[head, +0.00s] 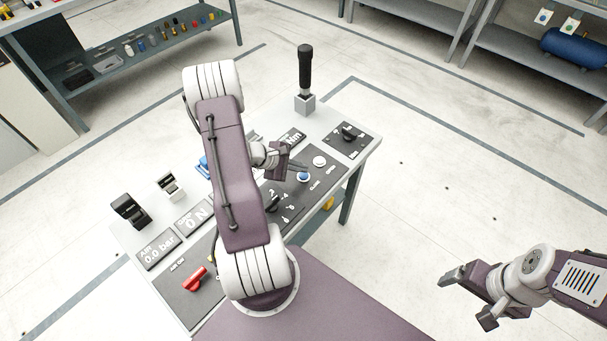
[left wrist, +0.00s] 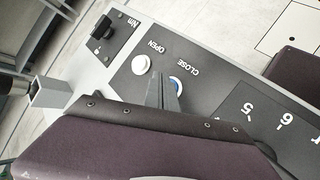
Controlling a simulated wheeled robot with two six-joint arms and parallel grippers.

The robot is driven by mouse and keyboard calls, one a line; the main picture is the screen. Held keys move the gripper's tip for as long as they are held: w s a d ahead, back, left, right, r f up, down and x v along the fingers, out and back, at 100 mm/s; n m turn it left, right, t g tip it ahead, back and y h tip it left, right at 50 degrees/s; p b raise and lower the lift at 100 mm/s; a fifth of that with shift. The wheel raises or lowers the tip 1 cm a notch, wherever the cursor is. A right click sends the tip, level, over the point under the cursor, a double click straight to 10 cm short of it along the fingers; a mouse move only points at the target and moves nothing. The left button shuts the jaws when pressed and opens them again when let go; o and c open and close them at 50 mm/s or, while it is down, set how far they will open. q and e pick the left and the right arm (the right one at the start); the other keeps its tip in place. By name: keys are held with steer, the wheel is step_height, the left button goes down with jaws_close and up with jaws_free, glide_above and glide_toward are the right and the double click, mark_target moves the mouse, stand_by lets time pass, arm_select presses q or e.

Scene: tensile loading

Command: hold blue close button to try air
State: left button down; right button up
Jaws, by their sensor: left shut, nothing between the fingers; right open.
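The blue close button (head: 303,177) sits on a dark panel of the table. In the left wrist view the blue button (left wrist: 176,85) lies beside the word CLOSE, partly hidden by my fingers. My left gripper (head: 299,169) is shut and empty, its fingertips at the blue button; it also shows in the left wrist view (left wrist: 164,82). I cannot tell whether the tips touch the button. The white button (head: 320,161) lies next to it, marked OPEN in the left wrist view (left wrist: 141,64). My right gripper (head: 465,294) is open and empty, over the floor at the lower right.
A black knob (head: 349,132), a red valve handle (head: 195,279) and an air display (head: 158,250) reading 0.0 bar are on the table. Shelving with a blue tank (head: 575,48) is far right. Floor right of the table is clear.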

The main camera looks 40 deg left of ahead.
mark_target(300, 176)
arm_select(q)
steer(key=shift+f, duration=0.1)
stand_by(0.8)
steer(key=shift+f+b, duration=0.35)
steer(key=shift+b, duration=0.3)
steer(key=shift+f+b, duration=0.5)
steer(key=shift+b, duration=0.15)
stand_by(0.4)
steer(key=shift+r, duration=0.1)
stand_by(1.5)
steer(key=shift+r+p, duration=0.6)
steer(key=shift+r, duration=0.25)
steer(key=shift+r, duration=0.1)
step_height(300, 176, up, 5)
steer(key=p, duration=0.3)
steer(key=shift+p, duration=0.3)
